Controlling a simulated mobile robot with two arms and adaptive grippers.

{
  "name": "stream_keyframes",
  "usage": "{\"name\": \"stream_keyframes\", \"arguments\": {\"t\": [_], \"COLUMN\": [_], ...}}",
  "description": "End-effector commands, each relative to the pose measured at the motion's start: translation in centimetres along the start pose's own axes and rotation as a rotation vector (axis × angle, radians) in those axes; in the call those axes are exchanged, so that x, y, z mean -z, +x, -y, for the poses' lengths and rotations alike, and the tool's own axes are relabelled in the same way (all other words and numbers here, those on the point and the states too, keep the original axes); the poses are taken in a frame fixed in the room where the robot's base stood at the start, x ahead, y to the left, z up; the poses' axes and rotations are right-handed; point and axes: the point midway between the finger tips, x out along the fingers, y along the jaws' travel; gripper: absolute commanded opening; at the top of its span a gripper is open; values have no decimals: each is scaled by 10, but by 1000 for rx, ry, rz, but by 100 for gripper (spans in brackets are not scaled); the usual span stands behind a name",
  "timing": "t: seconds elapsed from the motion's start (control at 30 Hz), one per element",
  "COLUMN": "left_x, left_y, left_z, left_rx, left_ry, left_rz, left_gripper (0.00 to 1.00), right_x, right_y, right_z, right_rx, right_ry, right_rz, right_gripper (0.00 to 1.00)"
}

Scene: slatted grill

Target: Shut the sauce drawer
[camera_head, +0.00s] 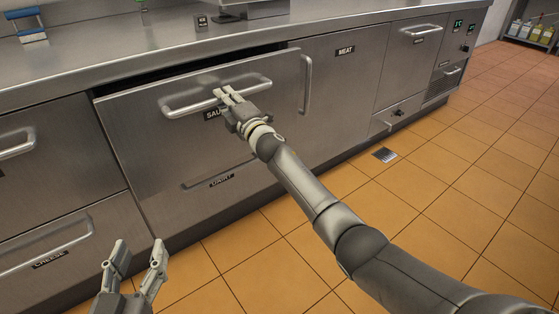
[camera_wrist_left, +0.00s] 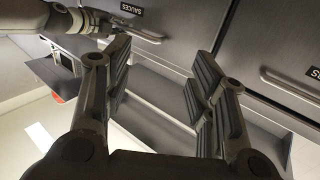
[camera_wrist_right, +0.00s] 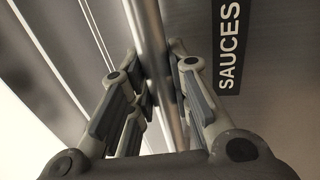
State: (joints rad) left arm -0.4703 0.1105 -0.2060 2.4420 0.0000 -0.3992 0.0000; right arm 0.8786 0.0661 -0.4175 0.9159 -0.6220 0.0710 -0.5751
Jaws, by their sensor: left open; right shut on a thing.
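The sauce drawer (camera_head: 140,130) is a steel front under the counter, standing a little proud, with a dark gap (camera_head: 190,69) along its top edge. Its bar handle (camera_head: 180,110) runs across the upper front, above the "SAUCES" label, which the gripper partly covers. My right gripper (camera_head: 228,97) is shut on this handle. In the right wrist view the bar (camera_wrist_right: 150,40) passes between the fingers, beside the SAUCES label (camera_wrist_right: 229,45). My left gripper (camera_head: 137,264) is open and empty, low in front of the cabinets and apart from them. It also shows in the left wrist view (camera_wrist_left: 157,85).
A lower drawer handle and label (camera_head: 222,180) sit below the sauce drawer. The cheese drawer (camera_head: 45,240) is at left and the meat door (camera_head: 340,90) at right. The steel counter (camera_head: 120,50) runs above. The tiled floor (camera_head: 270,250) in front is clear.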

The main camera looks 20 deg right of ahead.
Motion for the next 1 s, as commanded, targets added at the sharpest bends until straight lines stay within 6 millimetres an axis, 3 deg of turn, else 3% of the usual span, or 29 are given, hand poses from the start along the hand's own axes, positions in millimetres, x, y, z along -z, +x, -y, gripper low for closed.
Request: {"name": "stream_keyframes", "arguments": {"t": [1.0], "left_x": [70], "left_y": [-9], "left_z": [-10], "left_rx": [-22], "left_ry": [-11], "left_rz": [-396], "left_gripper": [52], "right_x": [0], "right_y": [13], "right_z": [4], "right_rx": [1], "right_ry": [1], "right_rz": [0], "right_gripper": [0]}}
